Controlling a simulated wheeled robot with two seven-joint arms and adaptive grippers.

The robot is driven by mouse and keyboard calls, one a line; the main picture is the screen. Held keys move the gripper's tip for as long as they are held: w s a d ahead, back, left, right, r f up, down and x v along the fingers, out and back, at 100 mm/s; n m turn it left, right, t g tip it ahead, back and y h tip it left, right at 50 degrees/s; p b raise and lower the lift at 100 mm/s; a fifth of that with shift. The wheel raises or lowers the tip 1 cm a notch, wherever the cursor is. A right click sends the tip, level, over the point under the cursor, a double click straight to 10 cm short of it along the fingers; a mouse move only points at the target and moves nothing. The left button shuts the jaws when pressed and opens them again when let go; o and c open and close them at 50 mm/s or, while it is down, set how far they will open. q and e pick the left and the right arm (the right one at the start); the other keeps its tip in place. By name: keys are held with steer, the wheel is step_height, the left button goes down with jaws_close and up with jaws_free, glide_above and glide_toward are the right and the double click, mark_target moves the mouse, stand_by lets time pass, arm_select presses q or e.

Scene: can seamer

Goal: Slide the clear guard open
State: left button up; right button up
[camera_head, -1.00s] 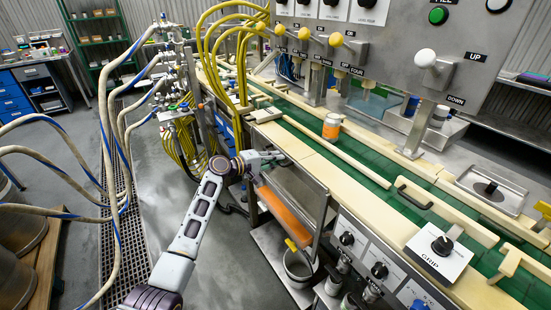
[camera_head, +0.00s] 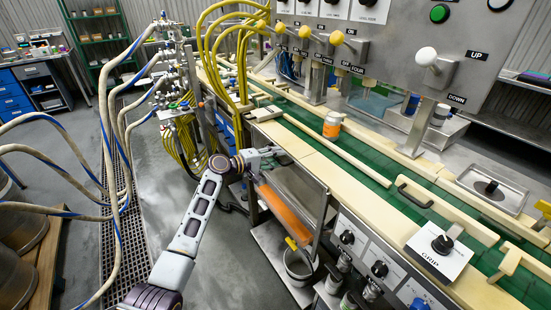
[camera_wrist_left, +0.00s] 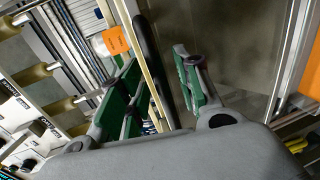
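The guard looks like the see-through grey panel (camera_head: 292,183) in a metal frame on the conveyor's near side, below the cream edge rail. In the left wrist view the panel (camera_wrist_left: 235,45) fills the upper right. A black curved bar that looks like its handle (camera_wrist_left: 150,50) runs between the fingers of my left gripper (camera_wrist_left: 157,68). The fingers, with green pads, are spread apart, and I see no clear contact with the bar. In the head view my left gripper (camera_head: 268,158) is at the panel's upper left end. My right gripper is out of view.
An orange-and-white can (camera_head: 332,125) stands on the green conveyor (camera_head: 375,178). An orange strip (camera_head: 284,211) lies low behind the panel. A bucket (camera_head: 299,265) stands beneath. Hoses (camera_head: 105,130) hang at left.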

arm_select(q)
steer(key=v, duration=1.1)
steer(key=shift+s+a, duration=0.25)
steer(key=shift+a, duration=0.05)
stand_by(0.4)
